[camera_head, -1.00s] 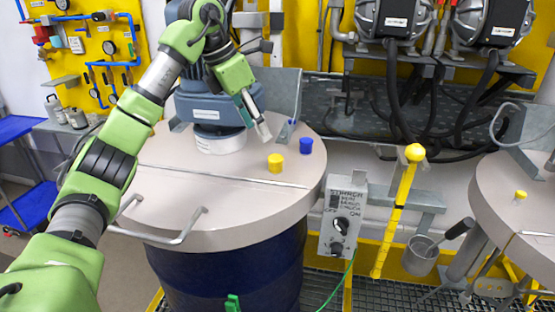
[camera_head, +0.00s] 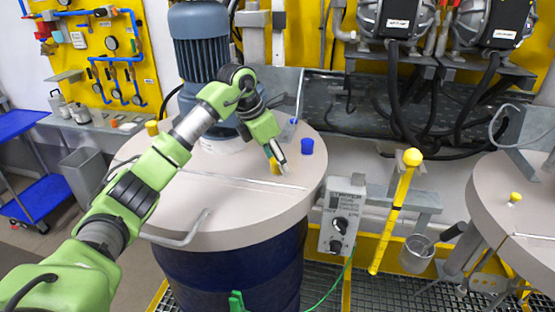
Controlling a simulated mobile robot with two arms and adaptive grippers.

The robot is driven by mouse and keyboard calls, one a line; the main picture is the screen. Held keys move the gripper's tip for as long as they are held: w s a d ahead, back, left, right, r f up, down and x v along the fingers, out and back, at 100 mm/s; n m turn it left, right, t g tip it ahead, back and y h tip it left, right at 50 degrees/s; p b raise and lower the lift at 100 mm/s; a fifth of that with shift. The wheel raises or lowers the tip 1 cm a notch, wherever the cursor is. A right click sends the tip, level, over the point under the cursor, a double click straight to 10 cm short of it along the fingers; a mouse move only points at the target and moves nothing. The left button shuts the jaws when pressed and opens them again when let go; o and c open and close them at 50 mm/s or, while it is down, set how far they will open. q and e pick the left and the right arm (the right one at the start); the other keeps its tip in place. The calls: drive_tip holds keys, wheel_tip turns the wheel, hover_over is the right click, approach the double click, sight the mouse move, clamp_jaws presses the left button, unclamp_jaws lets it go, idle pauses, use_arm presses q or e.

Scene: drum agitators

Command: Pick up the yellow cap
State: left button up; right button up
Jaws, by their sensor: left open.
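A yellow cap (camera_head: 274,165) stands on the round beige drum lid, partly hidden behind my left gripper (camera_head: 284,171). The left gripper points down and its fingertips are at or just in front of the cap. Its jaws are open, and I cannot tell whether they touch the cap. Another yellow cap (camera_head: 152,128) sits at the lid's left back edge. A third small yellow cap (camera_head: 515,198) is on the right drum lid.
A blue cap (camera_head: 306,146) stands just right of the gripper. The agitator motor (camera_head: 201,45) rises at the back of the drum lid (camera_head: 235,215). A metal handle (camera_head: 185,232) is at the front left. A control box (camera_head: 341,218) and yellow lever (camera_head: 397,205) stand to the right.

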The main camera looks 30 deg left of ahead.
use_arm(q)
drive_tip(key=c, duration=1)
drive_tip(key=shift+o, duration=0.2)
drive_tip(key=shift+r, duration=0.1)
drive_tip(key=shift+r+b, duration=0.3)
drive_tip(key=shift+r, duration=0.45)
drive_tip(key=s+d+r+b, duration=0.5)
drive_tip(key=s+d+r, duration=0.1)
drive_tip(key=s+r, duration=0.5)
drive_tip(key=shift+s+r+b, duration=0.2)
drive_tip(key=shift+s+b, duration=0.15)
drive_tip(key=shift+s, duration=0.5)
